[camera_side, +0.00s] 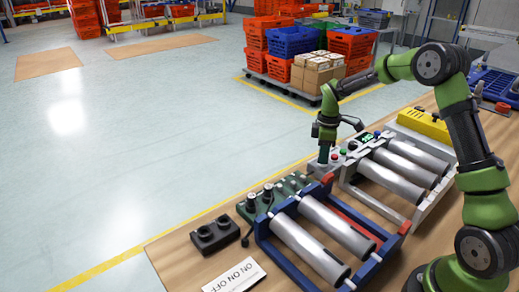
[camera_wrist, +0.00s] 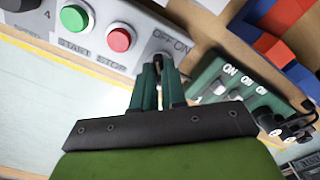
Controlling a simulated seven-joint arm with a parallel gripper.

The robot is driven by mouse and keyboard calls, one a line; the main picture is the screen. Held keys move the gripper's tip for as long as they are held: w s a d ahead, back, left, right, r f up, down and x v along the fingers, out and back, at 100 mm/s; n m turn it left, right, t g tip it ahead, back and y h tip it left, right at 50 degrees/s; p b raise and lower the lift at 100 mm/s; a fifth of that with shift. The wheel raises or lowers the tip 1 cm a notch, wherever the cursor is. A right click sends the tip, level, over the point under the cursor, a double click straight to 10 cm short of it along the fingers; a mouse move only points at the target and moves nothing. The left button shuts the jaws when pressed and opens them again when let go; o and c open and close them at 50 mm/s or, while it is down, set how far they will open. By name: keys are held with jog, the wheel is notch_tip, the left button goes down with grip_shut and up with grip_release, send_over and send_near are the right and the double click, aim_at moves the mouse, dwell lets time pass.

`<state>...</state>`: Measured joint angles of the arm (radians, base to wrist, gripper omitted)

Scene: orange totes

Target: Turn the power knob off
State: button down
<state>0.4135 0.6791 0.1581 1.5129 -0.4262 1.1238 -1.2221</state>
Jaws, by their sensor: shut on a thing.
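The power knob (camera_wrist: 158,60) is on a light grey control panel (camera_wrist: 140,60), under the printed words OFF and ON. Only a small dark part of it shows between my fingertips. Which way it points cannot be told. My gripper (camera_side: 324,155) reaches down to the left end of the grey roller conveyor (camera_side: 425,208). In the wrist view its two green fingers are close together and shut on the knob.
A green START button (camera_wrist: 75,17) and a red STOP button (camera_wrist: 118,40) sit beside the knob. A green switch panel (camera_wrist: 212,88) with ON labels is close on the right. A blue roller conveyor (camera_side: 283,262) and a black two-knob box (camera_side: 215,236) stand nearby.

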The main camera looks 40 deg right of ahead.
jog(key=shift+r+n, duration=0.1)
jog(key=shift+n, duration=0.5)
jog(key=c, duration=1.2)
grip_release()
notch_tip(320, 180, up, 17)
jog(key=shift+f, duration=0.1)
